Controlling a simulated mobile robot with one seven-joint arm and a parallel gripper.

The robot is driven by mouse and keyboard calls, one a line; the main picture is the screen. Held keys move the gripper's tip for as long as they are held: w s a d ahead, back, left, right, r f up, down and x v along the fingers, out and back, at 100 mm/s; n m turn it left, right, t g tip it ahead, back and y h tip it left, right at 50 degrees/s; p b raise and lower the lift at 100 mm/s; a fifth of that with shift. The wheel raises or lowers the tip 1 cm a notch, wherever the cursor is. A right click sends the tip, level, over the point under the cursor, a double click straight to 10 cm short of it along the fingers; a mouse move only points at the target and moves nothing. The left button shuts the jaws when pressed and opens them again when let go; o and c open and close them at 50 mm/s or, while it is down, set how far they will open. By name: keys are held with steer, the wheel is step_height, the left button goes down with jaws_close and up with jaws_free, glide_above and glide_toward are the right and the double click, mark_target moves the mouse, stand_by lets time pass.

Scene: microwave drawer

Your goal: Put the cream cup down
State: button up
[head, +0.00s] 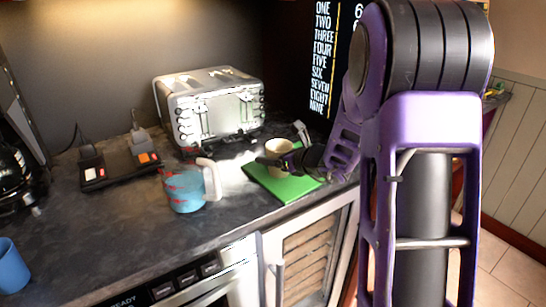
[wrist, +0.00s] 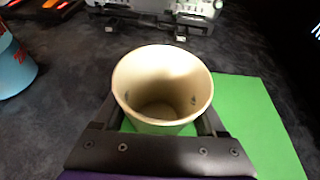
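The cream cup (head: 278,150) is upright between the fingers of my gripper (head: 278,162) at the back of the counter. In the wrist view the cup (wrist: 162,84) is seen from above, empty inside, with a finger of my gripper (wrist: 162,122) against each side. The cup is over the left part of a green board (head: 285,184), which also shows in the wrist view (wrist: 250,115). The cup's base is hidden, so I cannot tell whether it touches the board.
A silver toaster (head: 210,108) stands behind. A black device with orange and red switches (head: 120,165) lies further back. The counter front (head: 140,240) is clear.

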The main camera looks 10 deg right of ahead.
steer(key=o, duration=0.3)
steer(key=shift+o, duration=0.2)
steer(key=shift+r, duration=0.15)
steer(key=p+v, duration=0.1)
steer(key=v, duration=1.1)
steer(key=shift+p, duration=0.3)
